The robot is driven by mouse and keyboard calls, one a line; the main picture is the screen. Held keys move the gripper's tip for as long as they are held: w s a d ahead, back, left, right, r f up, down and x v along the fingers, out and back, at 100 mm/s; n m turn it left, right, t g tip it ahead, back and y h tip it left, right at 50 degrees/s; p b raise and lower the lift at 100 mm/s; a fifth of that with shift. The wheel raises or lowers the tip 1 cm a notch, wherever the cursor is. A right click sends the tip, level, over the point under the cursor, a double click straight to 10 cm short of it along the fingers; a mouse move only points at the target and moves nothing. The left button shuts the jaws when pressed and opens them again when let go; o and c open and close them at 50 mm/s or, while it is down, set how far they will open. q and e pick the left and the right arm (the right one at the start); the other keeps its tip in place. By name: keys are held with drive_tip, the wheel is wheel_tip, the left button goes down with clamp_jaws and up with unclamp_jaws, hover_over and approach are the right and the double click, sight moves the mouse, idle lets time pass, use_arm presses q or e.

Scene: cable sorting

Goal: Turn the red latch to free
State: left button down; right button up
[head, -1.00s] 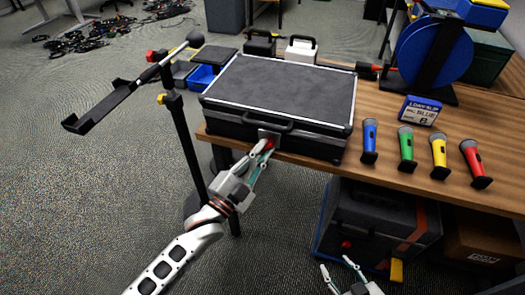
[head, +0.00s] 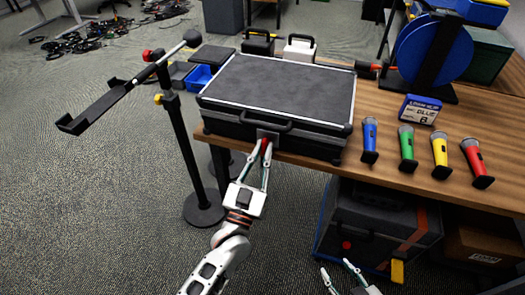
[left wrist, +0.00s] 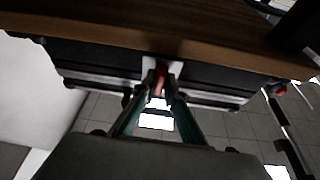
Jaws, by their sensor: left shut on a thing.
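The red latch (head: 266,147) sits on a light metal plate on the front of the black case (head: 280,91), below its handle. In the left wrist view the red latch (left wrist: 160,79) stands upright between the fingertips. My left gripper (head: 264,156) is shut on the latch from the front, its two fingers on either side of it. The fingers also show in the left wrist view (left wrist: 159,92). My right gripper (head: 339,274) is at the bottom of the head view, away from the case, with its fingers apart and nothing between them.
The case lies on a wooden table (head: 400,178), near its front edge. Blue, green, yellow and red microphones (head: 370,140) stand to its right. A black stand (head: 181,150) with a tray arm is on the left. A dark toolbox (head: 372,215) is under the table.

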use_arm(q)
drive_tip(key=shift+n, duration=0.5)
drive_tip(key=c, duration=2.1)
unclamp_jaws()
drive_tip(key=shift+s+f, duration=0.15)
drive_tip(key=shift+s, duration=0.05)
drive_tip(key=v, duration=1.1)
drive_tip(key=shift+s+f, duration=0.1)
drive_tip(key=shift+s, duration=0.15)
